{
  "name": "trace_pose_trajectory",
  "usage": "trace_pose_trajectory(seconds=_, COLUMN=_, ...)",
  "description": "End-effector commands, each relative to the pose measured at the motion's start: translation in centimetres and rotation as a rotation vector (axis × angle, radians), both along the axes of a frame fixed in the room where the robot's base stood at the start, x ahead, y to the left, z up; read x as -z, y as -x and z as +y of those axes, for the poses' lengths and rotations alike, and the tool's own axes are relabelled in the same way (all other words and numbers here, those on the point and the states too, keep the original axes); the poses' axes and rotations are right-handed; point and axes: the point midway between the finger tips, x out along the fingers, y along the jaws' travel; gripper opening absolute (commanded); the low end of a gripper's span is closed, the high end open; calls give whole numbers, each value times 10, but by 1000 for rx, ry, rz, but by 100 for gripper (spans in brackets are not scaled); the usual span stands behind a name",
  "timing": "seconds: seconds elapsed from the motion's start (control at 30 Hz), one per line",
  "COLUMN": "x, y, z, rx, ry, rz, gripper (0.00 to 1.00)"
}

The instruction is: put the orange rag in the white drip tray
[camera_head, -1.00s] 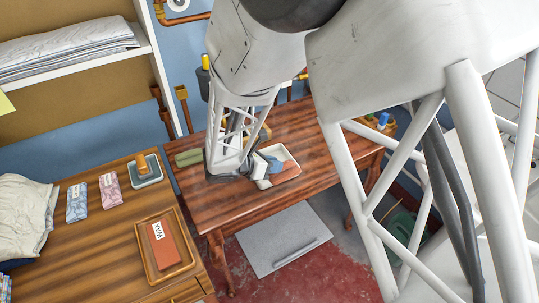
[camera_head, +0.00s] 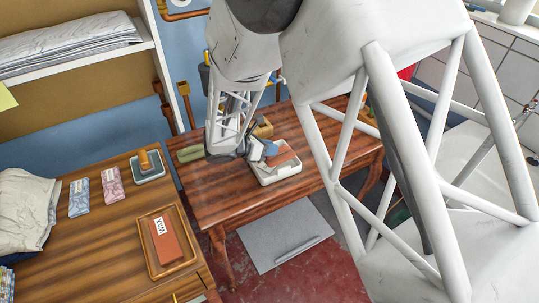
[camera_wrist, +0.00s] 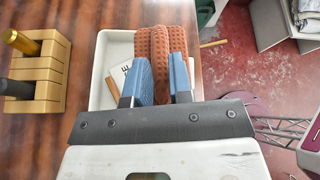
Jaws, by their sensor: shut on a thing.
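My gripper (camera_head: 268,150) is over the white drip tray (camera_head: 281,177) on the dark wooden table. In the wrist view its two blue fingers (camera_wrist: 160,82) are shut on the ribbed orange rag (camera_wrist: 160,45), which bulges up between them and to the right. The white tray (camera_wrist: 103,62) shows behind and left of the rag. In the head view the rag (camera_head: 283,156) appears within the tray's outline. I cannot tell whether it touches the tray floor. A small lettered item (camera_wrist: 118,75) shows by the left finger.
A wooden block with slots (camera_wrist: 42,80) stands left of the tray in the wrist view. A green roll (camera_head: 190,154) lies at the table's left end. The table's front left (camera_head: 235,195) is clear. A desk with a wax box (camera_head: 165,240) stands nearer.

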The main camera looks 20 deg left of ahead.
Motion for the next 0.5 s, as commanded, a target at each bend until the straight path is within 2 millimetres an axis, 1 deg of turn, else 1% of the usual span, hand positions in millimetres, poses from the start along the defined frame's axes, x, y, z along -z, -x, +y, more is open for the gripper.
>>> trace_pose_trajectory(seconds=0.3, x=30, y=0, z=0, rx=-1, ry=1, rz=1, gripper=0)
trace_pose_trajectory(seconds=0.5, x=35, y=1, z=-1, rx=0, ry=1, rz=2, gripper=0)
